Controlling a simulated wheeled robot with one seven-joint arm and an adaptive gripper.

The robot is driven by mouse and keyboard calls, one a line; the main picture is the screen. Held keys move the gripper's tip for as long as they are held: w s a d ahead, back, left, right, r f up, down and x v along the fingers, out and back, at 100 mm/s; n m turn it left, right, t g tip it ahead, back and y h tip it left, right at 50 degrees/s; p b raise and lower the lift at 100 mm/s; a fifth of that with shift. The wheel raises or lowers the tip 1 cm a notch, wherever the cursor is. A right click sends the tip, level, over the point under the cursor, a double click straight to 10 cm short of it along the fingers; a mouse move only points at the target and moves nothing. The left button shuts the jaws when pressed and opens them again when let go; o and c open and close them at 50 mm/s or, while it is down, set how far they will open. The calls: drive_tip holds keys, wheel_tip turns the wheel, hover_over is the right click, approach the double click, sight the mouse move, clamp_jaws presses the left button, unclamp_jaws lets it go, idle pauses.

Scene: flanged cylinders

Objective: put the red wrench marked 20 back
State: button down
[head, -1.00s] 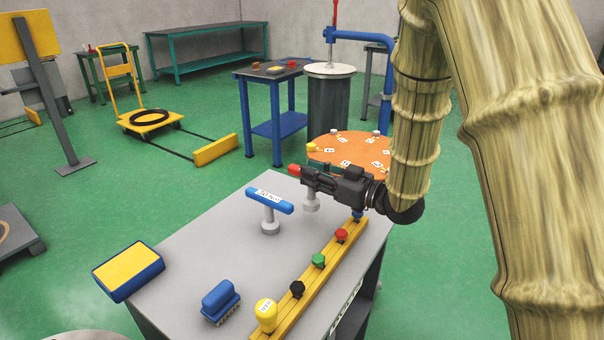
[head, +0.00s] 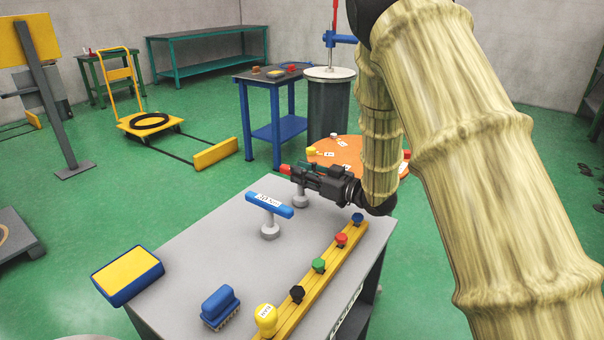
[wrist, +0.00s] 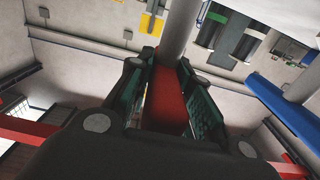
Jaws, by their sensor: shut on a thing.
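My gripper (head: 300,175) is shut on the red wrench (head: 285,169), whose red handle end sticks out past the fingers. Its grey stem and round foot (head: 301,198) hang below, at the far edge of the grey bench top; I cannot tell whether the foot touches. In the wrist view the red handle (wrist: 168,100) lies between the two fingers and the grey stem (wrist: 181,30) runs up the picture. No number shows on it. A blue wrench (head: 270,205) with a white label stands upright on the bench, left of and nearer than the red one.
The grey bench (head: 190,250) holds a yellow rail (head: 325,271) with several coloured knobs, a blue brush (head: 220,307) and a blue-yellow box (head: 128,273). An orange round table (head: 340,148) stands behind my arm. The bench top's left middle is clear.

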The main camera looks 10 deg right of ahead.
drive_tip(key=shift+f, duration=0.15)
drive_tip(key=c, duration=1.3)
unclamp_jaws()
drive_tip(key=shift+s, duration=0.1)
drive_tip(key=shift+f+b, duration=0.2)
drive_tip(key=shift+b, duration=0.35)
drive_tip(key=v, duration=1.2)
drive_tip(key=shift+r+p, duration=0.3)
drive_tip(key=shift+r, duration=0.05)
drive_tip(key=shift+s+a, duration=0.1)
